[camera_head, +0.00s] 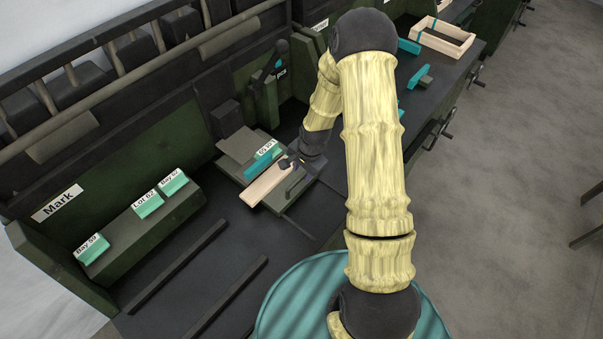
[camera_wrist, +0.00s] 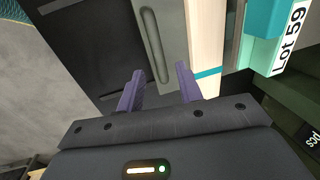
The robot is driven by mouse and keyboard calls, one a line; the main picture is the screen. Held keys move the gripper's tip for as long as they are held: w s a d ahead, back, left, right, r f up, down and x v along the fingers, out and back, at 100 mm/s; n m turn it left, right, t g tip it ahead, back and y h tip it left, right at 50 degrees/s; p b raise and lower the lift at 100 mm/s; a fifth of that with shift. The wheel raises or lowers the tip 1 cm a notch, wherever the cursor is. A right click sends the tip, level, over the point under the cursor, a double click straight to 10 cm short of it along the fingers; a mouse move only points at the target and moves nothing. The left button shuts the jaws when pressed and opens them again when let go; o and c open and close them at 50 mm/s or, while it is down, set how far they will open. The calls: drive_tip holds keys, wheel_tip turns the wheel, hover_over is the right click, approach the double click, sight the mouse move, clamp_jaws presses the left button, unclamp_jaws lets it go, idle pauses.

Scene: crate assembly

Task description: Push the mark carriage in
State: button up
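The mark carriage (camera_head: 299,187) is a grey plate at the Mark bench, with a raised bar handle on it. A pale wooden slat (camera_head: 265,187) lies along it, beside a teal block labelled Lot 59 (camera_wrist: 268,25). My gripper (camera_head: 290,162) is over the carriage, close to the slat and handle. In the wrist view its two purple fingers (camera_wrist: 158,85) are apart with nothing between them. The grey carriage with its long handle (camera_wrist: 155,45) lies beyond the fingertips, and the slat (camera_wrist: 206,45) is to the right. Whether a finger touches the handle I cannot tell.
Dark rails (camera_head: 178,267) lie on the bench in front. A wooden frame (camera_head: 445,38) and teal parts stand on the bench at the back right. Grey floor is open at right.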

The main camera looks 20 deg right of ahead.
drive_tip(key=shift+w+a+f, duration=0.1)
drive_tip(key=shift+w+f, duration=0.05)
drive_tip(key=shift+f, duration=0.6)
drive_tip(key=shift+w+a+f, duration=0.1)
drive_tip(key=shift+w+f, duration=0.05)
drive_tip(key=shift+f, duration=0.55)
drive_tip(key=shift+c, duration=0.5)
clamp_jaws()
drive_tip(key=shift+w+a, duration=0.55)
drive_tip(key=shift+w, duration=0.3)
drive_tip(key=shift+w+a, duration=0.5)
drive_tip(key=shift+w, duration=0.35)
drive_tip(key=shift+r, duration=0.1)
drive_tip(key=shift+o, duration=0.5)
unclamp_jaws()
drive_tip(key=shift+a, duration=0.1)
